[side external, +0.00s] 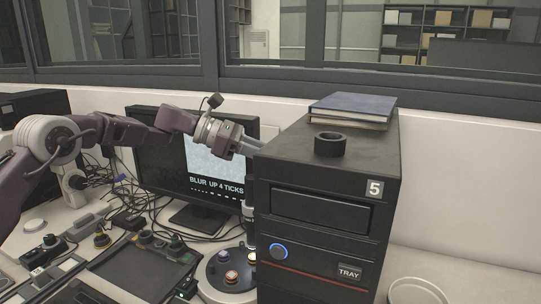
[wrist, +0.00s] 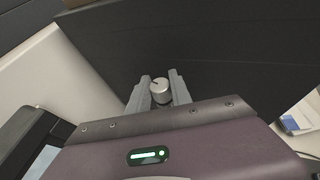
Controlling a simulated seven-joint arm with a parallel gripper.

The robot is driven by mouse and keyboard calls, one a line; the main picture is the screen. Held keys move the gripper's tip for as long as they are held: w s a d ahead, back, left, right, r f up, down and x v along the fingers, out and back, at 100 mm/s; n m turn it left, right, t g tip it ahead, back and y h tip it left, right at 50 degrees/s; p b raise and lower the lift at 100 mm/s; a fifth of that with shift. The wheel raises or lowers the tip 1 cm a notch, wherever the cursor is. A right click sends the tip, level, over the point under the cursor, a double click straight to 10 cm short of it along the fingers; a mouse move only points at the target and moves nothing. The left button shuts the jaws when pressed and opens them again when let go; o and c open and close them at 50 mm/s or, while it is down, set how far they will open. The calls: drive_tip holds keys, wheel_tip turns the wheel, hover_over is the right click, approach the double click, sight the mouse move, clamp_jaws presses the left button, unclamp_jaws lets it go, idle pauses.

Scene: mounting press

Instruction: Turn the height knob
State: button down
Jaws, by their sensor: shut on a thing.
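The height knob (wrist: 161,92) is a small silver cylinder with a dark pointer line on its face, seen in the wrist view. It stands out from the dark side panel (wrist: 215,55) of the press. My gripper (wrist: 159,88) is shut on the knob, with one finger on either side of it. In the side external view my gripper (side external: 250,145) reaches the left side of the dark press cabinet (side external: 325,190). The knob and my fingertips are hidden there by the cabinet's edge. The monitor (side external: 212,165) behind shows a grey blurred picture and "BLUR UP 4 TICKS".
The cabinet carries a "5" label, a blue-lit button (side external: 278,251) and a "TRAY" label. A book (side external: 352,108) and a black ring (side external: 330,144) lie on top. Control boxes, cables and a round-button unit (side external: 230,277) crowd the bench at left. A round dish (side external: 418,291) stands at right.

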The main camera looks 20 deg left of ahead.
drive_tip(key=shift+r+m+g+h, duration=0.1)
drive_tip(key=shift+m+g+h, duration=0.3)
drive_tip(key=shift+m+g, duration=0.4)
drive_tip(key=c, duration=1.2)
unclamp_jaws()
drive_tip(key=shift+o, duration=0.2)
drive_tip(key=v, duration=0.7)
drive_tip(key=shift+d, duration=0.1)
